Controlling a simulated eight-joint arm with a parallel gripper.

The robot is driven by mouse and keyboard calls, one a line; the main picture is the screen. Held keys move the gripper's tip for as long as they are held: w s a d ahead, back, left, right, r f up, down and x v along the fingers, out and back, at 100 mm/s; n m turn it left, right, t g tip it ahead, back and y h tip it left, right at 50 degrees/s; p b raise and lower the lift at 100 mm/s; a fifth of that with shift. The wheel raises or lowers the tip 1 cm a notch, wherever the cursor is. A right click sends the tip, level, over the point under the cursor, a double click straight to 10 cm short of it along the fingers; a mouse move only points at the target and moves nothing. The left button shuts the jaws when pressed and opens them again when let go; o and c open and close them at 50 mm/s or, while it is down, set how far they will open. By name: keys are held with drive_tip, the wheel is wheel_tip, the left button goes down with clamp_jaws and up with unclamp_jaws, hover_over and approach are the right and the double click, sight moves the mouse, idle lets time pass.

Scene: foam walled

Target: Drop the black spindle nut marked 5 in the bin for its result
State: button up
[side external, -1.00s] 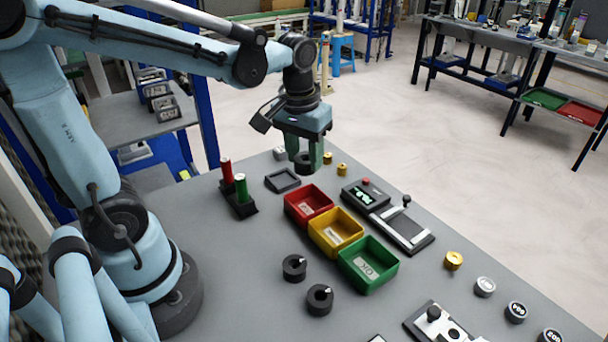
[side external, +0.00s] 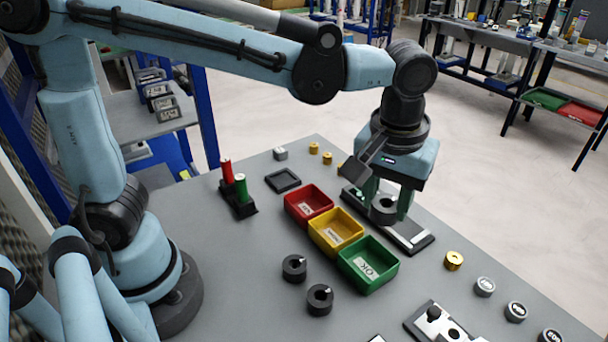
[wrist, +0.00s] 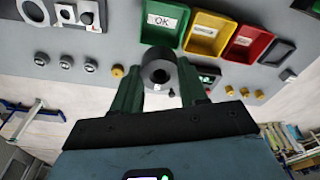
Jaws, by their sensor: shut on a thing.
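My gripper (side external: 386,208) is shut on a black spindle nut (side external: 383,213), a dark ring with a hole. It holds the nut over the gauge unit behind the bins, partly hiding the unit. In the wrist view the nut (wrist: 159,68) sits between the green fingers; a small white mark shows on it, too small to read. The green bin (side external: 369,266) has an OK label. The yellow bin (side external: 336,234) and red bin (side external: 309,206) stand in a row beside it, with labels too small to read. All three look empty.
Two other black nuts (side external: 294,268) lie in front of the bins. The gauge unit (side external: 418,241) has a plate and a display (wrist: 207,77). Red and green cylinders (side external: 240,188) stand in a black holder. Brass and grey pieces line the right edge.

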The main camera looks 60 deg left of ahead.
sight(386, 223)
drive_tip(key=shift+s+d+f, duration=0.15)
drive_tip(key=shift+d, duration=0.45)
drive_tip(key=shift+f, duration=2.8)
drive_tip(key=o, duration=1.1)
drive_tip(key=shift+o, duration=0.2)
wheel_tip(386, 223, up, 12)
drive_tip(key=s, duration=0.1)
drive_tip(key=shift+s+d, duration=0.2)
